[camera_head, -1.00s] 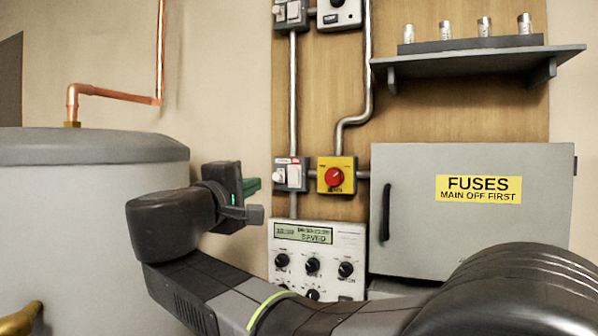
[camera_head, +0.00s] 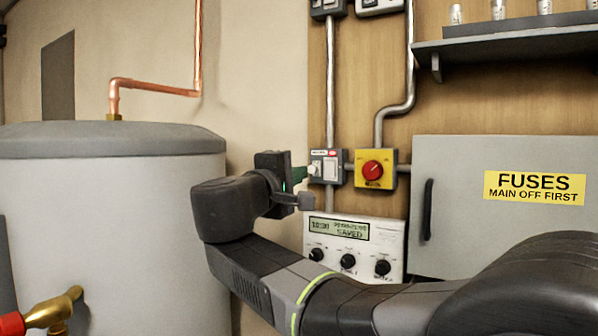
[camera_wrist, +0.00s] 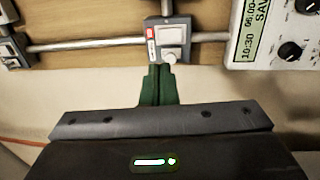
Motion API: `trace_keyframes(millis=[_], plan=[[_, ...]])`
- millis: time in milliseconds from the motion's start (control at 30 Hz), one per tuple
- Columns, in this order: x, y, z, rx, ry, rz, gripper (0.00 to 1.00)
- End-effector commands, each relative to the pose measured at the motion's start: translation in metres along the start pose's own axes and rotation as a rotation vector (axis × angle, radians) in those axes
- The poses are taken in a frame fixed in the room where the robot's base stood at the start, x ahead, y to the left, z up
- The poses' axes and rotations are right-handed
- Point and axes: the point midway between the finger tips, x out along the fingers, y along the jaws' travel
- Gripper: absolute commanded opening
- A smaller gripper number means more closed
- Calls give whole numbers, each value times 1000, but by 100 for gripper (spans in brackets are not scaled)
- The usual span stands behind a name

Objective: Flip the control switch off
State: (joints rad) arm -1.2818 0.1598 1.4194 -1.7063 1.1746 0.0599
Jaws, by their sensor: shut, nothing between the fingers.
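A small grey switch box (camera_head: 331,167) with a white switch face and a red label is mounted on the wooden board, left of a yellow box with a red rotary knob (camera_head: 373,169). The switch box also shows in the wrist view (camera_wrist: 181,51), at the top centre. My gripper (camera_head: 304,173) has green fingers, shut and empty, pointing at the left part of this box. In the wrist view the fingertips (camera_wrist: 159,70) are at the box's lower edge, over or very near it; contact cannot be told. The small lettering is unreadable.
Below the box is a white control panel (camera_head: 384,243) with a display and black knobs. A grey fuse cabinet (camera_head: 460,230) stands to the right, under a shelf (camera_head: 500,43). A grey tank (camera_head: 110,180) with a brass tap (camera_head: 55,308) is at the left. Conduits run along the board.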

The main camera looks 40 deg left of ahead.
Motion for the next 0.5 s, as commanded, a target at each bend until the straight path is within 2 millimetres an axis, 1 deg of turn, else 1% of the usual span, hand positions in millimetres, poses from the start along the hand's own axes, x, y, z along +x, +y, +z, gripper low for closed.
trace_keyframes(millis=[33,300,500], plan=[[11,3,1,-1,-5,0,0],[65,3,1,-2,-5,0,0],[97,3,1,-2,-3,0,0]])
